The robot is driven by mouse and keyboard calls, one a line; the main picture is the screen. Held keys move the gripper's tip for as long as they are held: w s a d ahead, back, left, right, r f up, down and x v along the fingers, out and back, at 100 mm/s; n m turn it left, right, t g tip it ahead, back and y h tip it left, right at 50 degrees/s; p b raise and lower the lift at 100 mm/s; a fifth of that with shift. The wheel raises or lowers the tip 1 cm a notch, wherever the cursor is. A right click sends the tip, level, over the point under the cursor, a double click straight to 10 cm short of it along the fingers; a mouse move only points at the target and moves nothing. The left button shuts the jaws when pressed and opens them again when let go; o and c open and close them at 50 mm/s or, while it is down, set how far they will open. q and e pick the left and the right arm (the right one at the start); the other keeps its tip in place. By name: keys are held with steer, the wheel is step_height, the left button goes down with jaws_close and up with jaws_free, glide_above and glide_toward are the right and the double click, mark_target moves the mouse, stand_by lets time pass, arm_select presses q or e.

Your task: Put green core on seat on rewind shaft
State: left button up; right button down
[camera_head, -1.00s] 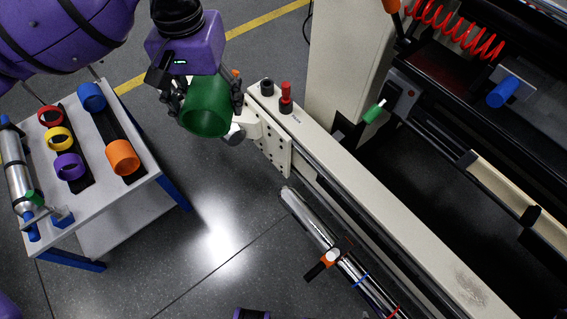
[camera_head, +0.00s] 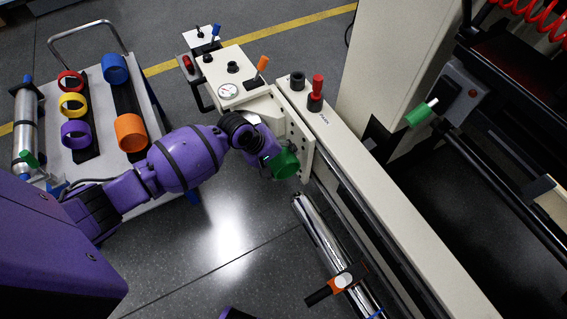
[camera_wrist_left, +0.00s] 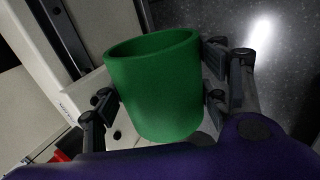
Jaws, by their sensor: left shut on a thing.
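The green core (camera_head: 285,164) is a short hollow tube. My left gripper (camera_head: 272,160) is shut on it, with fingers on both sides of the core in the left wrist view (camera_wrist_left: 152,88). The core is apart from that shaft. An orange and black clamp-like part (camera_head: 341,281) sits across the shaft, with a blue band (camera_head: 377,313) beyond it at the picture's bottom edge. My right gripper is out of view.
A cart (camera_head: 160,165) at left carries red, yellow, purple, blue and orange cores and another silver shaft (camera_head: 26,125). The machine's cream beam (camera_head: 400,215) runs along the silver shaft's right side. Floor left of the shaft is clear.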

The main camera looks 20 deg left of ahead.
mark_target(287, 177)
arm_select(q)
steer(key=f, duration=0.2)
steer(key=a, duration=0.1)
steer(key=shift+s+f+t, duration=0.3)
steer(key=shift+s+f, duration=0.1)
steer(key=shift+r, duration=0.1)
steer(key=shift+d+r+p, duration=0.1)
steer(key=shift+d+p, duration=0.05)
steer(key=shift+p, duration=0.35)
steer(key=shift+s+d+r+p, duration=0.1)
steer(key=shift+s+d+p, duration=0.9)
steer(key=shift+d, duration=0.15)
steer(key=shift+s+d+p, duration=0.45)
steer(key=shift+d+p, duration=0.05)
steer(key=shift+d, duration=0.05)
steer(key=shift+s+d+f+p, duration=0.25)
steer(key=shift+s+d+p, duration=0.1)
steer(key=shift+d, duration=0.1)
steer(key=shift+s+d, duration=0.15)
steer(key=shift+d, duration=0.05)
